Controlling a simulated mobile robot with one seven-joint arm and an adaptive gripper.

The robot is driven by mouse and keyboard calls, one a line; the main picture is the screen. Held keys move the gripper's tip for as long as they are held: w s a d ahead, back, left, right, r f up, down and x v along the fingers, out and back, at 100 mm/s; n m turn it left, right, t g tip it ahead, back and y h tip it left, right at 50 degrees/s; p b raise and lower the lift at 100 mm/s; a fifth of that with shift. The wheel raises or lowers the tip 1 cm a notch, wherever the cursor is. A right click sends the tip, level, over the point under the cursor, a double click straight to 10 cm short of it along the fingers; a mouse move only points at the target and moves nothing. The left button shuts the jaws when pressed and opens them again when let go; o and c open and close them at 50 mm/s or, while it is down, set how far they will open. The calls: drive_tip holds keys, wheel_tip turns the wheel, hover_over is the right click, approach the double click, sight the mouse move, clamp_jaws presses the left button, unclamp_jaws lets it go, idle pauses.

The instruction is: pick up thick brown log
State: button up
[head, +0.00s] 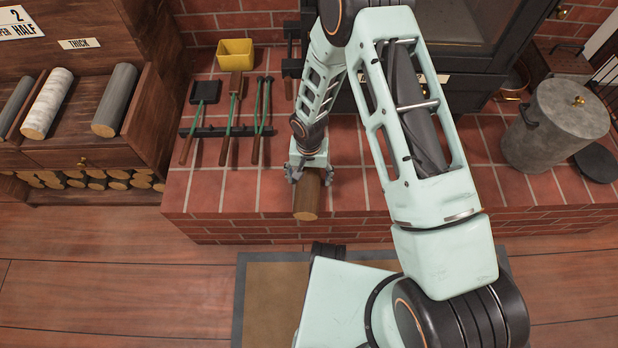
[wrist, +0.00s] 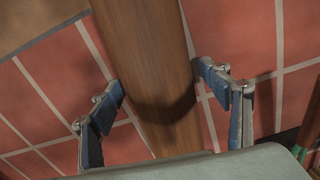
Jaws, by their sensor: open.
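The thick brown log (head: 307,200) lies on the red tiled hearth, its pale cut end facing the front edge. In the wrist view the log (wrist: 148,45) runs from the top edge down between my fingers. My gripper (head: 309,174) is above the log in the head view, pointing down. In the wrist view my gripper (wrist: 161,97) is open, with one blue-padded finger on each side of the log. The log's far part is hidden under my gripper and wrist. I cannot tell whether either finger touches it.
A grey lidded pot (head: 555,125) stands at the right. A wooden shelf (head: 150,110) at the left holds several logs.

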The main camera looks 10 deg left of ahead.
drive_tip(key=shift+r, duration=0.1)
drive_tip(key=shift+c, duration=0.3)
drive_tip(key=c, duration=1.8)
drive_tip(key=shift+w, duration=0.1)
drive_tip(key=shift+c, duration=0.2)
drive_tip(key=shift+r, duration=0.15)
